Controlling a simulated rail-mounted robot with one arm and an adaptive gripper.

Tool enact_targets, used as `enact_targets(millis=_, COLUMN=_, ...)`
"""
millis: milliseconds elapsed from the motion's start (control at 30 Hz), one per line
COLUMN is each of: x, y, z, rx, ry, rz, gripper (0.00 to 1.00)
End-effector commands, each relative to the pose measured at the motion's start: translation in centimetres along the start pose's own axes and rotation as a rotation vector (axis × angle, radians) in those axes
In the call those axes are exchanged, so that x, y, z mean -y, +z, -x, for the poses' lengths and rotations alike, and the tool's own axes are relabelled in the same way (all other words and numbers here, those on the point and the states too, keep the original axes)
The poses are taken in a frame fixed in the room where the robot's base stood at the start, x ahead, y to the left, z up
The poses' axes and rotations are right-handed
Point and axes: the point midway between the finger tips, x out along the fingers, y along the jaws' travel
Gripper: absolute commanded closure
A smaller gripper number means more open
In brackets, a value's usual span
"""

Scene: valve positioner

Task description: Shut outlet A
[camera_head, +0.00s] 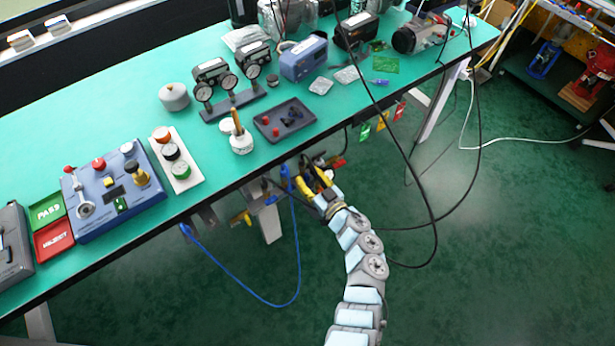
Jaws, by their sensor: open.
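My gripper (312,178), with yellow fingers, is open just below the front edge of the green table. It is close to a dark fitting at the edge, and I cannot tell whether it touches it. A small red part (338,163) shows just right of the fingers. A blue part (285,178) is just left of them, above a hanging blue hose (297,255). A yellow handle-like part (240,217) is further left under the edge. No letter marking outlet A is readable, so I cannot tell which part it is or its position.
The green table (120,110) holds a blue control box (115,180), gauges (230,85), a dark tray (285,120) and a white-based brass part (241,142). Black cables (410,160) hang right of my arm. Coloured tags (382,122) hang from the edge. The floor below is mostly clear.

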Motion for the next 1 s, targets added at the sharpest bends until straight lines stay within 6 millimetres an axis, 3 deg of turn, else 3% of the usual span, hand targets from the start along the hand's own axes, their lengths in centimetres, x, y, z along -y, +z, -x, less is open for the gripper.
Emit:
enact_targets(millis=267, x=0.0, y=-0.02, z=-0.12, rx=0.0, ry=0.0, rz=0.0, gripper=0.63)
enact_targets(millis=300, x=-0.01, y=-0.03, z=-0.11, rx=0.0, ry=0.0, rz=0.001, gripper=0.68)
enact_targets(millis=400, x=-0.01, y=-0.02, z=-0.11, rx=0.0, ry=0.0, rz=0.001, gripper=0.97)
enact_targets(millis=433, x=-0.01, y=-0.02, z=-0.11, rx=0.0, ry=0.0, rz=0.0, gripper=1.0)
enact_targets(millis=1000, x=0.08, y=0.05, z=-0.08, rx=0.001, ry=0.0, rz=0.047, gripper=1.0)
